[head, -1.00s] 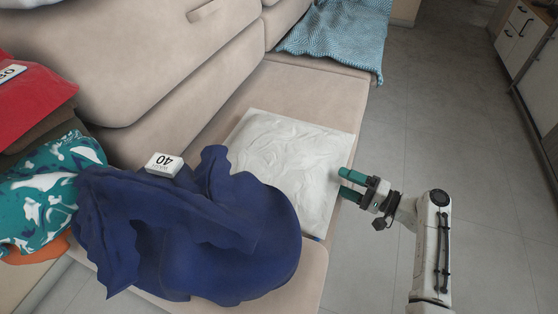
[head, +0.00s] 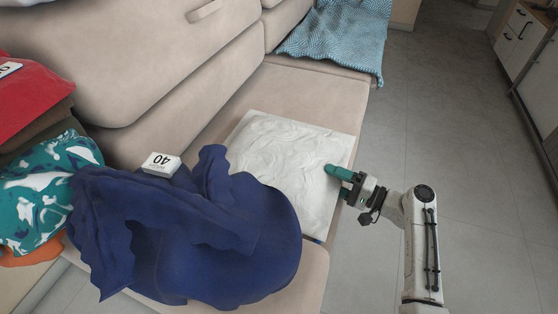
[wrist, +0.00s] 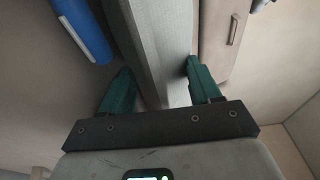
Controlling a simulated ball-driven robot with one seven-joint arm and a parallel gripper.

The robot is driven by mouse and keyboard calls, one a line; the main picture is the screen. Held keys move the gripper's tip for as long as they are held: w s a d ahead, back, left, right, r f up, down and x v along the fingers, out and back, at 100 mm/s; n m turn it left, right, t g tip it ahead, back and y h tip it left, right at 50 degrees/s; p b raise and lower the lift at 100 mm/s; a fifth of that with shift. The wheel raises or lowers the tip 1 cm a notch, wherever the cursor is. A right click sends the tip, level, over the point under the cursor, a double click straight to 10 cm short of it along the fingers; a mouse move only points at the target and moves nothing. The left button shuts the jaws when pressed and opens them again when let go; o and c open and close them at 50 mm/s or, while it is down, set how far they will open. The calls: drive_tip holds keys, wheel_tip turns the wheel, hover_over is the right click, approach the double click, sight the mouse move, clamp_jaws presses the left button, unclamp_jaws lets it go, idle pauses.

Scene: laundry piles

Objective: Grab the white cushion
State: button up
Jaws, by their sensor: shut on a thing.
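The white cushion (head: 285,155), flat, square and wrinkled, lies on the beige sofa seat in the head view. My gripper (head: 340,181) is at its right edge, with one green finger over the top and the other mostly hidden. In the wrist view the pale edge of the cushion (wrist: 162,45) runs between the two green fingers of my gripper (wrist: 158,84). The gripper is shut on this edge. The near left corner of the cushion is hidden by dark blue cloth.
A dark blue cloth heap (head: 215,235) overlaps the cushion's left side, with a white box marked 40 (head: 161,165) behind it. A patterned teal cloth (head: 45,195) and red cloth (head: 30,100) are piled at left. A blue knitted blanket (head: 335,40) lies behind. Grey floor (head: 450,130) is clear at right.

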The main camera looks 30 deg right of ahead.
drive_tip(key=c, duration=0.3)
